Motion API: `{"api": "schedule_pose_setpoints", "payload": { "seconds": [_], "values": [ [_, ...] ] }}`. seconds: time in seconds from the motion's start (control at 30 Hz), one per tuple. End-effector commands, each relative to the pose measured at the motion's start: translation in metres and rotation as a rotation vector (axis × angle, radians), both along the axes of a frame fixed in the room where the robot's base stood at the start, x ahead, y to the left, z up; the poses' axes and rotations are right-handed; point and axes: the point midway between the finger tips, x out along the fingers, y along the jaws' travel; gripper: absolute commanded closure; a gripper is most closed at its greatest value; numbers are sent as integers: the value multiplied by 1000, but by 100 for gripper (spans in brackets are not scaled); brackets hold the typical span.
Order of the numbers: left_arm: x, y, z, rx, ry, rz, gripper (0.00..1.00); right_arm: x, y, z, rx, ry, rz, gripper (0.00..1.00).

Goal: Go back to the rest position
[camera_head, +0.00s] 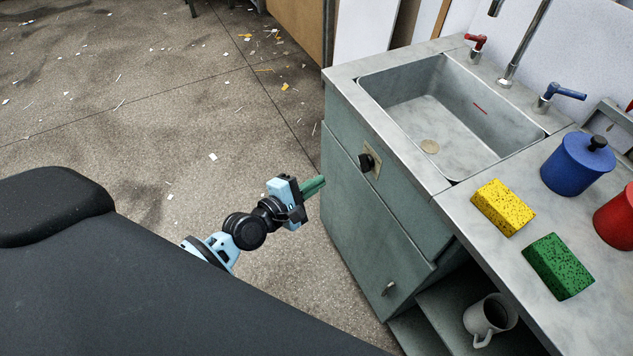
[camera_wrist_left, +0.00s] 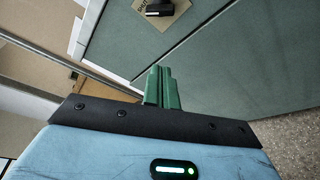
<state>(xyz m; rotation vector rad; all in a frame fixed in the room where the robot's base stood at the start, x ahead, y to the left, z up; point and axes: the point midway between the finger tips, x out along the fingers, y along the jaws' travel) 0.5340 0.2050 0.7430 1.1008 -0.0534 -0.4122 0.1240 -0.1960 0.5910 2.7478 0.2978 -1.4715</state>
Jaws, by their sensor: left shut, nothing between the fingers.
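My left gripper (camera_head: 318,184) is in front of the grey-green sink cabinet (camera_head: 385,220), over the floor at its left side. Its green fingers are together with nothing between them. In the left wrist view the shut fingers (camera_wrist_left: 162,88) point towards the cabinet front (camera_wrist_left: 215,65). A gap to the cabinet cannot be judged exactly. My right gripper is in neither view.
The counter holds a sink (camera_head: 450,110), a yellow sponge (camera_head: 503,207), a green sponge (camera_head: 558,266), a blue canister (camera_head: 577,165) and a red one (camera_head: 617,218). A black knob (camera_head: 367,162) juts from the cabinet. A mug (camera_head: 489,318) stands on the lower shelf. Floor at left is open, with scraps.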

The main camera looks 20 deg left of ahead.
Motion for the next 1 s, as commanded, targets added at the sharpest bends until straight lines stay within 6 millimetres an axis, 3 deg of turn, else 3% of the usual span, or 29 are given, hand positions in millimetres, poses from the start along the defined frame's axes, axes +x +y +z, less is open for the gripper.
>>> {"api": "schedule_pose_setpoints", "payload": {
  "seconds": [0.33,0.47,0.57,0.77,1.0],
  "values": [
    [-1,-1,-1,7,1,-1,100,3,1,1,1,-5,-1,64],
    [-20,-4,-9,106,2,-21,100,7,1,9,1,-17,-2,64],
    [-53,-9,-21,281,2,-62,100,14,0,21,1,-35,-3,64],
    [-140,-14,-42,756,-15,-213,100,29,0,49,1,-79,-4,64],
    [-244,-13,-47,1301,-57,-470,100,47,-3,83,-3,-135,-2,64]
  ]
}}
